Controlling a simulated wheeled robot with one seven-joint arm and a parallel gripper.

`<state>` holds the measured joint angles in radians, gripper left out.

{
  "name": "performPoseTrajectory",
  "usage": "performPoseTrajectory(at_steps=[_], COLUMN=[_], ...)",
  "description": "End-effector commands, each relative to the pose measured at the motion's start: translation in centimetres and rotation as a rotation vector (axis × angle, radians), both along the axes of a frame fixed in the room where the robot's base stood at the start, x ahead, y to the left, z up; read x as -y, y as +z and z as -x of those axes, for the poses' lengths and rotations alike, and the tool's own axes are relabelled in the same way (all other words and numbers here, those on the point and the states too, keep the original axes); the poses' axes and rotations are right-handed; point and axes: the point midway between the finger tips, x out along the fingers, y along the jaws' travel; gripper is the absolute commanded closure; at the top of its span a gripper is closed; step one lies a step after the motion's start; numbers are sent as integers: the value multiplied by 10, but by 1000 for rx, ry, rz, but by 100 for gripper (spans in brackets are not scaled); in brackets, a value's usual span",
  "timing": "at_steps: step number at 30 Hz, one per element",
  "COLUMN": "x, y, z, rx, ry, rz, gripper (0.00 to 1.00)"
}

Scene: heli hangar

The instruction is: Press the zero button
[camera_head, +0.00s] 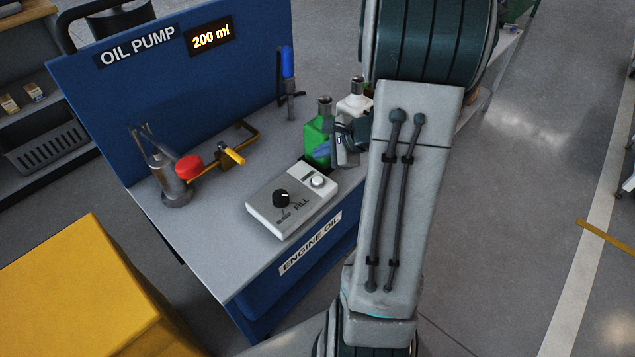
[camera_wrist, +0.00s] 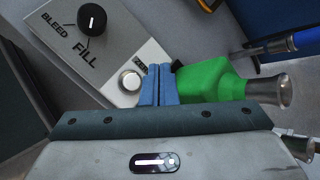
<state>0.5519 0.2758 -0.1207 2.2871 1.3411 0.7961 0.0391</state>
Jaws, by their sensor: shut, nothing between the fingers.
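The zero button (camera_head: 318,181) is a round, pale button on the grey control box (camera_head: 262,214). In the wrist view the button (camera_wrist: 130,80) is just left of my blue fingertips, and the label above it is partly hidden by them. My gripper (camera_head: 322,152) shows in the head view at the back right of the box, partly hidden by my arm. In the wrist view my gripper (camera_wrist: 159,68) has its fingers together with nothing between them. The fingertips are beside the button, not over it; I cannot tell their height above the box.
A green bottle (camera_wrist: 212,82) is close to the right of my fingers. A black knob (camera_head: 282,198) is on the box, by the BLEED and FILL labels. The display (camera_head: 211,38) reads 200 ml. A red-capped metal part (camera_head: 188,168) stands left on the bench (camera_head: 225,270).

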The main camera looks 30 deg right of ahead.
Motion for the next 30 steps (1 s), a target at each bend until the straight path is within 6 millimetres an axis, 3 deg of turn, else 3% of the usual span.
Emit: performPoseTrajectory(at_steps=[1, 6, 12, 30], x=[0, 0, 0, 0], y=[-13, -39, -60, -65], z=[0, 0, 0, 0], rx=[-1, -1, 0, 0], ry=[0, 0, 1, 1], rz=[-1, -1, 1, 1], gripper=[100, 100, 100, 100])
